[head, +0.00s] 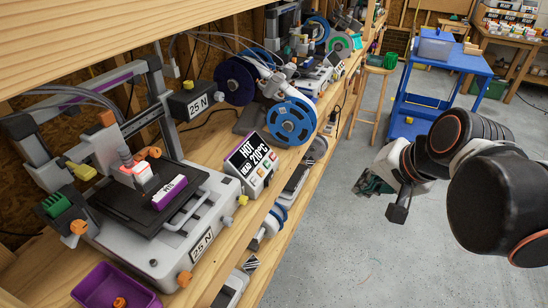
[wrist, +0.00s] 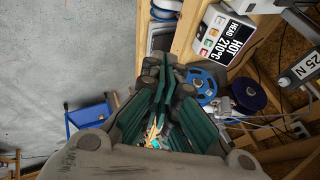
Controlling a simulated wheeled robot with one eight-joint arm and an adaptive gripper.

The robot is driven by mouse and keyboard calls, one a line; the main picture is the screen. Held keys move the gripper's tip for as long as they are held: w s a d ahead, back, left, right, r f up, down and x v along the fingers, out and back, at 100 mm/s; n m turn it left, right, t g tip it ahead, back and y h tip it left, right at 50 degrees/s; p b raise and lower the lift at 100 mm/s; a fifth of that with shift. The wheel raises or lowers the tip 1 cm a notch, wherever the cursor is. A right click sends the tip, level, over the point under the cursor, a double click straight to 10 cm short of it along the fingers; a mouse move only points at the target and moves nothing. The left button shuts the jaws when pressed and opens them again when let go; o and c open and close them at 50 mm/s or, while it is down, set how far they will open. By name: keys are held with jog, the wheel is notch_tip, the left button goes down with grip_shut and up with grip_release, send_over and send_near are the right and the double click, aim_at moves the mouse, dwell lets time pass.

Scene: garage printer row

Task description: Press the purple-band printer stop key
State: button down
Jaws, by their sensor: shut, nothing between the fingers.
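Which key is stop is too small to read. My gripper (head: 366,183) is shut and empty over the aisle, right of the box and apart from it.
More printers with blue spools (head: 291,121) stand farther along the shelf. A purple tray (head: 116,288) sits at the near shelf edge. A blue cart (head: 440,75) and a wooden stool (head: 371,95) stand beyond my arm. The grey floor between is mostly clear.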

aim_at(273, 157)
jog(key=w+a+f+m+g+y+b, duration=0.1)
jog(key=w+a+m+y, duration=0.2)
jog(key=w+a+m, duration=0.5)
jog(key=w+a+f+m+y+b, duration=0.15)
jog(key=w+m+y, duration=0.25)
jog(key=w, duration=0.9)
jog(key=w+a+f+m+y, duration=0.2)
jog(key=w+f+m+y, duration=0.1)
jog(key=w+f+m, duration=0.2)
jog(key=w+a+f+m+y+b, duration=0.1)
jog(key=w+f+m+y, duration=0.3)
jog(key=w+f+m, duration=0.2)
jog(key=shift+w+a+f, duration=0.4)
jog(key=shift+w+f, duration=0.5)
jog(key=shift+w, duration=0.45)
jog(key=w+a+f+b, duration=0.2)
jog(key=a+f+b, duration=0.1)
jog(key=a+f, duration=0.2)
jog(key=shift+a+f, duration=0.4)
jog(key=shift+f, duration=0.2)
